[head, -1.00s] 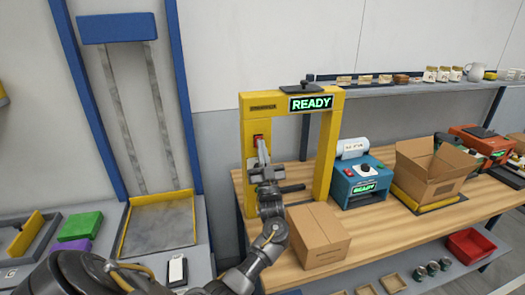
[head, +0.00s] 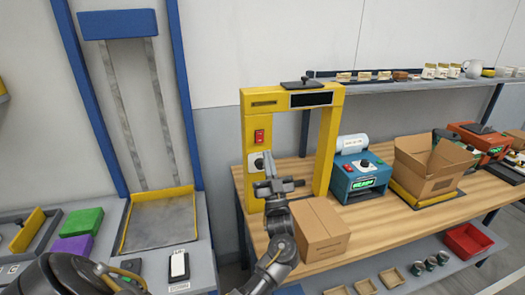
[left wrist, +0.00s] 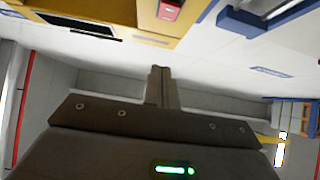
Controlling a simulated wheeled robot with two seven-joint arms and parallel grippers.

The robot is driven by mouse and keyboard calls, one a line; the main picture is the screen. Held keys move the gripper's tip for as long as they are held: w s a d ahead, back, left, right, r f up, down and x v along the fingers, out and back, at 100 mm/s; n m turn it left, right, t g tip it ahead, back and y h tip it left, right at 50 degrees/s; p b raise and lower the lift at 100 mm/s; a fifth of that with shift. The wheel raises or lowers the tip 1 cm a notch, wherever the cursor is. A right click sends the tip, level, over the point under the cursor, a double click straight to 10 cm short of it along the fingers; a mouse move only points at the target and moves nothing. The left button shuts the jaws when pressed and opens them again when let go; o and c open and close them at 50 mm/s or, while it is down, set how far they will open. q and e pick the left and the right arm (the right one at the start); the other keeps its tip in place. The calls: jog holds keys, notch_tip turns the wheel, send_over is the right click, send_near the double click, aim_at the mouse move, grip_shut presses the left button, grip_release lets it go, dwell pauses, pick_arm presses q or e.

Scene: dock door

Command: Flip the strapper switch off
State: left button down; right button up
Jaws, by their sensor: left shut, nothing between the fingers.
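The strapper is a yellow arch (head: 330,140) on the wooden bench, with a dark, blank display (head: 311,99) on its top beam. Its red switch (head: 259,136) is on the left post, above a round dark knob on a white plate (head: 256,163). I cannot clearly tell which way the switch is tipped. My left gripper (head: 268,168) is shut and empty, in front of the post below the switch and apart from it. It partly hides the knob area. In the left wrist view, the shut fingers (left wrist: 160,75) point toward the yellow post, and the red switch (left wrist: 168,10) shows at the top edge.
A closed carton (head: 320,232) stands right of my left forearm. A blue machine (head: 361,180) with a lit green display and an open carton (head: 428,170) stand farther right on the bench (head: 385,222). A shelf (head: 410,85) with mugs runs behind.

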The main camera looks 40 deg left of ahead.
pick_arm(q)
jog(key=b+v, duration=0.2)
jog(key=v, duration=0.4)
jog(key=shift+d+r, duration=0.2)
jog(key=shift+d, duration=0.25)
jog(key=shift+s, duration=0.1)
